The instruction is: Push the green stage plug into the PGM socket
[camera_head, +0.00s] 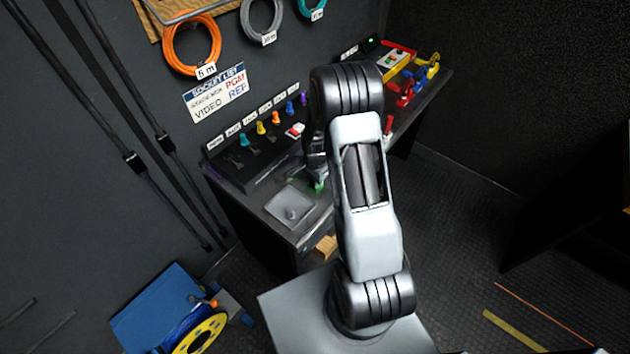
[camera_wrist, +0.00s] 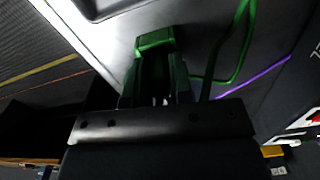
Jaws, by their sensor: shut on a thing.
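The green stage plug shows in the wrist view (camera_wrist: 155,41) between the fingertips of my gripper (camera_wrist: 156,70); my gripper is shut on it. A green cable (camera_wrist: 240,45) runs beside it. In the head view the plug is a small green patch (camera_head: 319,186) below my gripper (camera_head: 316,162), partly hidden by my arm, over the bench. A dark socket panel (camera_head: 262,152) runs along the wall behind, with several coloured plugs and small white labels above. The labels are too small to read, so I cannot tell which socket is PGM.
A sign headed SOCKET LIST (camera_head: 216,92) hangs on the wall, with PGM in red. A grey tray (camera_head: 291,207) lies at the bench's near end. A purple cable (camera_wrist: 257,80) crosses the bench. A red-and-yellow case (camera_head: 395,62) stands at the far end. A cable reel (camera_head: 195,333) is on the floor.

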